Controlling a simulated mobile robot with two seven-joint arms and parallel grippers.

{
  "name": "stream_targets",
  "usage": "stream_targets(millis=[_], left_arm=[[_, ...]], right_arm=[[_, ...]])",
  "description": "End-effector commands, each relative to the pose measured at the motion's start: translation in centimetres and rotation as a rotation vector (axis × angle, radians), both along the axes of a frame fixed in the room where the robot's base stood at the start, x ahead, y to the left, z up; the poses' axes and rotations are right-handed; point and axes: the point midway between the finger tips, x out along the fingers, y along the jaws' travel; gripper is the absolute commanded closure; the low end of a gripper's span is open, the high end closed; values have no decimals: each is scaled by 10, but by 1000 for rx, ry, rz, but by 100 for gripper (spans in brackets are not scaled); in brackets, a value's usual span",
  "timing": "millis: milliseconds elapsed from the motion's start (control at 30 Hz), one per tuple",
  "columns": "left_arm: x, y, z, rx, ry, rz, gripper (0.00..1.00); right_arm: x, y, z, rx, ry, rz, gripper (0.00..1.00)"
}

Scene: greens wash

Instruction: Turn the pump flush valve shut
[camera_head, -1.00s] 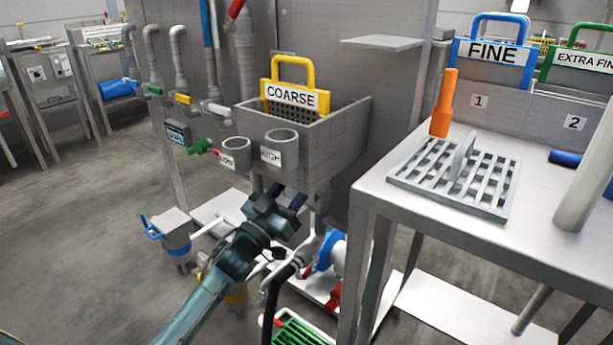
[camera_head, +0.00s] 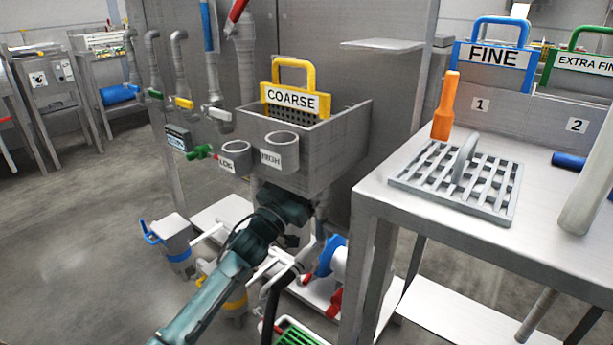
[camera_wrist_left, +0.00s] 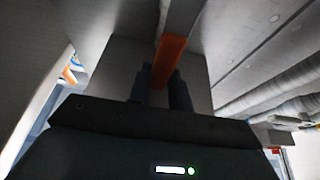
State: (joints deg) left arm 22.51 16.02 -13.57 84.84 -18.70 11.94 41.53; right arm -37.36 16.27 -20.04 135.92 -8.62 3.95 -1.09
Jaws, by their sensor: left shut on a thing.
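My left gripper (camera_wrist_left: 163,78) has an orange lever (camera_wrist_left: 171,52) between its two dark fingers in the left wrist view and is shut on it. The lever is at the end of a grey bar and looks like the handle of the pump flush valve, but no label shows. In the head view my left gripper (camera_head: 287,205) is under the grey basin (camera_head: 335,150), below the round cups on its front. The lever and the fingertips are hidden there by the gripper and the basin. My right gripper is in neither view.
A steel table (camera_head: 440,212) with a grey grate (camera_head: 425,183) stands to the right. A pump with a blue ring (camera_head: 331,256) and red parts is low, right of my arm. A blue-banded canister (camera_head: 177,245) stands left. Grey pipes run close to the gripper in the wrist view.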

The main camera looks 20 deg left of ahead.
Motion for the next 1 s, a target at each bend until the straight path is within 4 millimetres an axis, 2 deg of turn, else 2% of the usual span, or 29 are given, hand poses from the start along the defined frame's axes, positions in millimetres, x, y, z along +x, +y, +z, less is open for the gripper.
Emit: stream_targets(millis=[33,167,667,1000], left_arm=[[0,0,0,0,0,0,89],[0,0,0,0,0,0,100],[-1,-2,0,21,-7,1,100],[-7,-17,0,199,-71,-1,100]], right_arm=[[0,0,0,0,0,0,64],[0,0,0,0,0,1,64],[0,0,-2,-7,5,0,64],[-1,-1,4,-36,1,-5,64]])
